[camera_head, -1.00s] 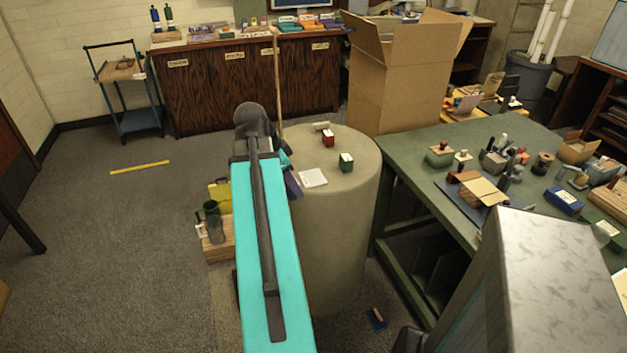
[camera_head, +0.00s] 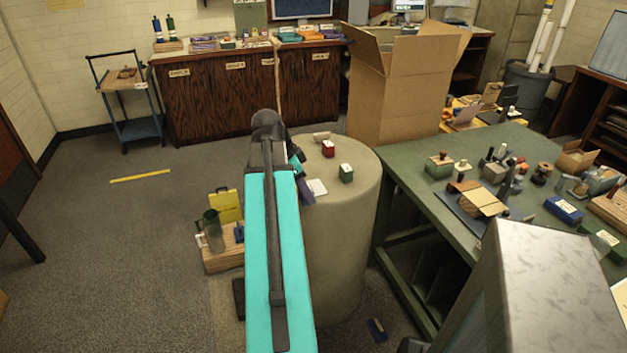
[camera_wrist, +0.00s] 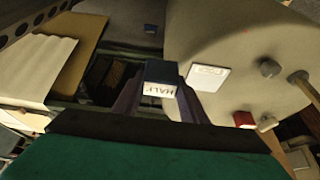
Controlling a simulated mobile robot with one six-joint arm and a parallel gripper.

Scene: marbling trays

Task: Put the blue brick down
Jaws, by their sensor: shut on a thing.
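A blue brick (camera_wrist: 160,72) with a white lettered face shows in the wrist view. My gripper (camera_wrist: 160,88) is shut on it, with a purple finger on either side. The brick appears just beside a white pad (camera_wrist: 208,77) on a round pale pedestal (camera_wrist: 235,45); I cannot tell its height or whether it touches anything. In the head view my arm hides the held brick, and only a bit of purple gripper (camera_head: 304,188) shows at the near left of the pedestal (camera_head: 340,250). The white pad (camera_head: 317,187) is partly covered there.
A red block (camera_head: 328,149) and a green block (camera_head: 346,173) stand on the pedestal. A green table (camera_head: 420,185) with many tools is at right, with another blue block (camera_head: 563,208). A tall cardboard box (camera_head: 395,90) stands behind. A blue object (camera_head: 376,330) lies on the floor.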

